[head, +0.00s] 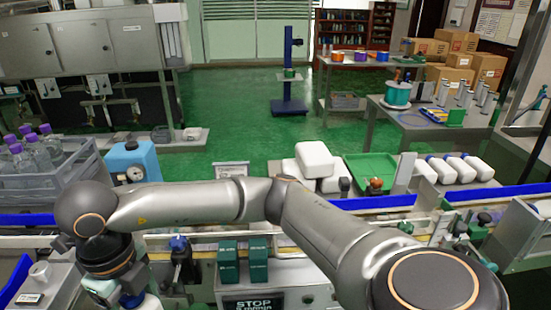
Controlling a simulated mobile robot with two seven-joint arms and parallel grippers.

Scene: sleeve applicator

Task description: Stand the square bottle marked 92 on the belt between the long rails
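No number 92 can be read on any bottle here. My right arm comes in from the lower right and reaches across to the left. Its gripper (132,298) points down at the lower left, partly cut off by the bottom edge. A pale object with blue (151,302), perhaps a capped bottle, shows right at the gripper; whether it is held cannot be told. The belt with its rails (215,235) runs left to right across the view, partly hidden behind my arm. My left gripper is not in view.
A grey crate (62,182) of purple-capped bottles and a blue box with a gauge (132,160) stand at the left. Two green boxes (243,262) stand in front of the belt. White bottles (457,168) and a green tray (370,167) lie behind it.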

